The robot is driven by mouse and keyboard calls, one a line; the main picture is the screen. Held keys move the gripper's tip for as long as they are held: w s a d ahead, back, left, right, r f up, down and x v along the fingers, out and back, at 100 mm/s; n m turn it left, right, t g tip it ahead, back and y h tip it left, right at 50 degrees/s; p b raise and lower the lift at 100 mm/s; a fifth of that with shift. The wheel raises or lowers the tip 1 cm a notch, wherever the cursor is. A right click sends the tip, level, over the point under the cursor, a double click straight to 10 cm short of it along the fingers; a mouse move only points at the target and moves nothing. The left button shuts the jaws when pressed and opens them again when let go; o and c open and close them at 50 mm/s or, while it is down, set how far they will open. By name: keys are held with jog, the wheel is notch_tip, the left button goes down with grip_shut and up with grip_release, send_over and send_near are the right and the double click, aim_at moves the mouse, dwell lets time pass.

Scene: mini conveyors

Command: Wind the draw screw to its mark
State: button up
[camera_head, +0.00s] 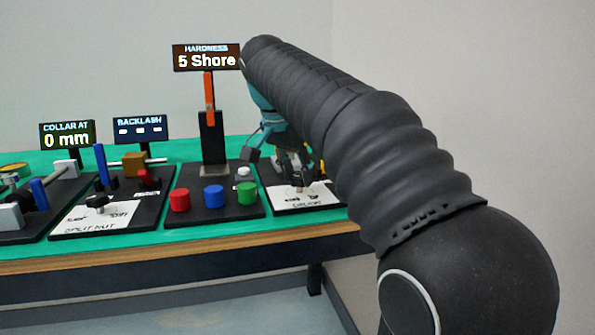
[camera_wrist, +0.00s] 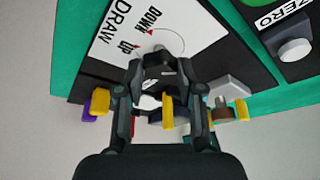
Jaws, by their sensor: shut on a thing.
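The draw screw's dark knob (camera_wrist: 158,58) shows in the wrist view at the edge of a white label (camera_wrist: 200,40) reading DRAW, UP and DOWN. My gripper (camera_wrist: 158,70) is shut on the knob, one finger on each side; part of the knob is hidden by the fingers. In the head view my gripper (camera_head: 292,162) reaches down to the right-hand panel, with its white label (camera_head: 312,199) in front. My arm hides much of that panel. The screw's mark cannot be made out in either view.
Yellow-tipped pieces (camera_wrist: 99,102) stand near the fingers in the wrist view. Beside the panel are a grey ZERO button (camera_wrist: 294,51) and a hardness tester (camera_head: 212,140) whose display (camera_head: 207,57) reads 5 Shore. Red, blue and green cylinders (camera_head: 214,196) stand left of the gripper.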

jog(key=shift+n, duration=0.3)
jog(key=n, duration=0.2)
jog(key=n+y+p, duration=0.2)
jog(key=n, duration=0.1)
jog(key=shift+d+r+n+t, duration=0.1)
jog(key=shift+d+n+t, duration=0.2)
jog(key=shift+t, duration=0.1)
jog(key=n+y+p, duration=0.1)
jog(key=n, duration=0.1)
jog(key=n+y+p, duration=0.1)
jog(key=n, duration=0.2)
jog(key=shift+d+g+p, duration=0.1)
jog(key=shift+g+p, duration=0.2)
jog(key=shift+p, duration=0.1)
jog(key=n+y, duration=0.1)
jog(key=n, duration=0.1)
jog(key=n+y+p, duration=0.1)
jog(key=n, duration=0.1)
jog(key=shift+w+d+n+g, duration=0.15)
jog(key=shift+n+g, duration=0.25)
jog(key=n+g, duration=0.1)
jog(key=n, duration=0.1)
jog(key=n+g+y, duration=0.1)
jog(key=n, duration=0.2)
jog(key=shift+w+n, duration=0.15)
jog(key=shift+n, duration=0.15)
jog(key=o, duration=1.2)
jog(key=shift+c, duration=0.2)
